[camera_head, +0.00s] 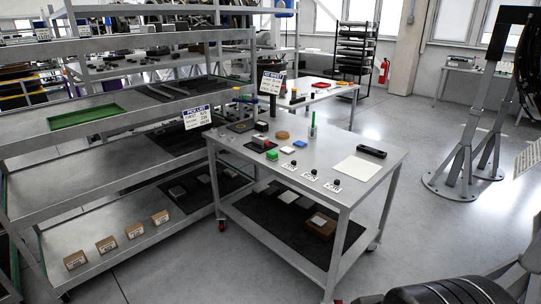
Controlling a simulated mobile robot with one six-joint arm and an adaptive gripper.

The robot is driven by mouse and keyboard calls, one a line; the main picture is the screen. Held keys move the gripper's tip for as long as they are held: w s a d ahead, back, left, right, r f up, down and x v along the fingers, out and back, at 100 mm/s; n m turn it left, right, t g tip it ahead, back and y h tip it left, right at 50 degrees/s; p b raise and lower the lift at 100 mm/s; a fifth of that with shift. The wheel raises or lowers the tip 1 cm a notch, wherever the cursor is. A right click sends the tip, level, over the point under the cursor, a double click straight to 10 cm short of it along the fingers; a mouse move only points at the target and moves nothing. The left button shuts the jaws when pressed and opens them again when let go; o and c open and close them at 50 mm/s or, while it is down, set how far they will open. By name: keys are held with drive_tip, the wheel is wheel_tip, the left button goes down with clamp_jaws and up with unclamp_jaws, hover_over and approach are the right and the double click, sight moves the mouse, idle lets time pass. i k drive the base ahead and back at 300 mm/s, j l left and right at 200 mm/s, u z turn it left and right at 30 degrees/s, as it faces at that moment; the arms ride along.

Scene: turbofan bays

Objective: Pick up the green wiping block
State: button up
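A small green block (272,155), which looks like the wiping block, sits on the grey metal table (322,188) in the middle of the view. It lies on the left part of the tabletop, near its front edge. A red item (270,145) is just behind it, and small dark items with white labels lie to its right. My gripper is not in view, and nothing is seen touching the block.
A green upright item (313,126), a tan round item (282,135), a white sheet (357,168) and a black case (371,152) are on the table. Shelving with a green tray (87,116) stands left. Open floor (430,225) lies right of the table.

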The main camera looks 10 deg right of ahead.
sight(272, 156)
drive_tip(key=i+j+z, duration=0.35)
drive_tip(key=i, duration=0.65)
drive_tip(key=i+j+z, duration=0.35)
drive_tip(key=i+j, duration=0.35)
drive_tip(key=i, duration=0.25)
drive_tip(key=i+j+z, duration=0.3)
drive_tip(key=i+j, duration=0.55)
